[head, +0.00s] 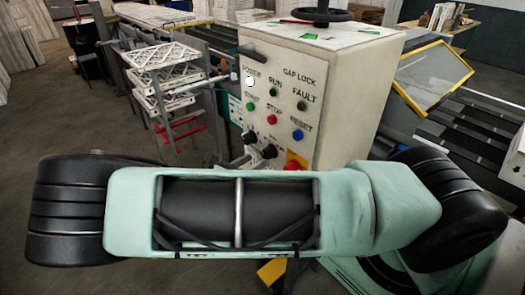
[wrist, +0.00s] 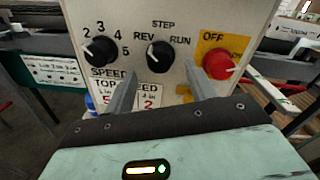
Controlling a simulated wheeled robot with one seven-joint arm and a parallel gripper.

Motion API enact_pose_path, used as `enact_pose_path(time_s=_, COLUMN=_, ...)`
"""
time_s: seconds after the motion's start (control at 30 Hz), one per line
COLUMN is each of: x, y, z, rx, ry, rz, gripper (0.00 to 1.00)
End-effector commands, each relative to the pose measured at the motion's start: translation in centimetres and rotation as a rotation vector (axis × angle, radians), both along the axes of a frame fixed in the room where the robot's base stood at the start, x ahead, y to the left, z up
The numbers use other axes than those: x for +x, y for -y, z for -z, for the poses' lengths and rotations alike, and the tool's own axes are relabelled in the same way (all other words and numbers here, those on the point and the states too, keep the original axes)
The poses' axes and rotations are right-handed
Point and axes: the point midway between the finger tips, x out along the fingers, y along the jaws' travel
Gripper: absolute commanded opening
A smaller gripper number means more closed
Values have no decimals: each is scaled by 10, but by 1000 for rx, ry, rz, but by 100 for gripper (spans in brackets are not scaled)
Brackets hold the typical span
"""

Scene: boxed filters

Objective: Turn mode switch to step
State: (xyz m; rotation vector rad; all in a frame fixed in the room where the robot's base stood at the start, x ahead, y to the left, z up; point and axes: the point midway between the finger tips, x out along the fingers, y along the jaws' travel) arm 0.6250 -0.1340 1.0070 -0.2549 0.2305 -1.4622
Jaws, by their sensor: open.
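The mode switch (wrist: 160,58) is a black round knob on the pale control panel in the wrist view, with REV, STEP and RUN printed around it. Its white mark appears to point up and left, toward REV. In the head view the mode switch (head: 269,151) sits low on the panel, just above my arm. My gripper (wrist: 160,68) is open and empty. Its two grey fingers are spread below the switch, one to each side, and the gap to the knob is hard to judge.
The SPEED knob (wrist: 100,51) is left of the switch, near the left finger. Coloured buttons fill the panel (head: 318,75) above. A rack of white trays (head: 172,75) stands left.

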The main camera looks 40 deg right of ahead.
Motion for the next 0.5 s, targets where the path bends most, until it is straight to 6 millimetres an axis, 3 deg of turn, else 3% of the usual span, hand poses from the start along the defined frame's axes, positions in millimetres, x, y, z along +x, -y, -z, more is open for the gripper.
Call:
enact_pose_path(time_s=0.2, x=3, y=34, z=-2, rx=-1, ry=-1, rz=1, gripper=56)
enact_pose_path(time_s=0.5, x=4, y=47, z=0, rx=1, ry=0, rz=-1, gripper=56)
